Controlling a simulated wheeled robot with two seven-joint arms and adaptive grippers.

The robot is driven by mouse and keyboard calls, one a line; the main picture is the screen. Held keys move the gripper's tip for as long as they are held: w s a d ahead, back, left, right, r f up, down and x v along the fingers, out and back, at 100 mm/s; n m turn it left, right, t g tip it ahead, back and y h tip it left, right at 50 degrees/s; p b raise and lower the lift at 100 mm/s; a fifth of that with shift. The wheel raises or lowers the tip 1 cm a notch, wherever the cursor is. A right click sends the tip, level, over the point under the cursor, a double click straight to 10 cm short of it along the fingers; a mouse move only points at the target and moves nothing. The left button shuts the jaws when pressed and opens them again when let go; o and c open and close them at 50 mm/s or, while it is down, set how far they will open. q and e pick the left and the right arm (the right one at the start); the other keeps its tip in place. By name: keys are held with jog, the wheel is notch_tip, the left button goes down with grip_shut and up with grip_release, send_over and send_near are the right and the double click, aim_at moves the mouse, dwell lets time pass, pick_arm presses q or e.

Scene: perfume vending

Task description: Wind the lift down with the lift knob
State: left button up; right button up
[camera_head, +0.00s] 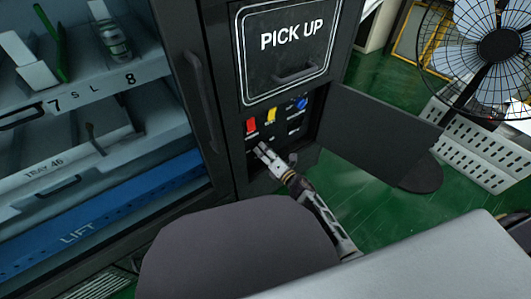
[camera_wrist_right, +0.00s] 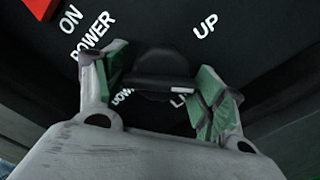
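The black lift knob (camera_wrist_right: 158,72) sits on the dark panel in the right wrist view, with UP printed to its upper right and partly hidden DOWN lettering below. My right gripper (camera_wrist_right: 162,82) is open, its two green-padded fingers on either side of the knob. I cannot tell whether either finger touches. In the head view my right gripper (camera_head: 263,151) is at the lower left of the control panel and hides the knob. The blue lift (camera_head: 95,226), marked LIFT, lies low in the cabinet. My left gripper is not in view.
A red switch (camera_head: 251,126), a yellow switch (camera_head: 271,115) and a blue knob (camera_head: 302,104) are on the panel. The PICK UP door (camera_head: 285,62) is above. An open dark flap (camera_head: 375,130) juts out right. A fan (camera_head: 490,50) stands on the green floor.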

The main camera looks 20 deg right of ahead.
jog(key=shift+o, duration=0.8)
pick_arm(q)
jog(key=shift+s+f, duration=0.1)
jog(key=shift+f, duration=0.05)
pick_arm(e)
jog(key=v, duration=1.2)
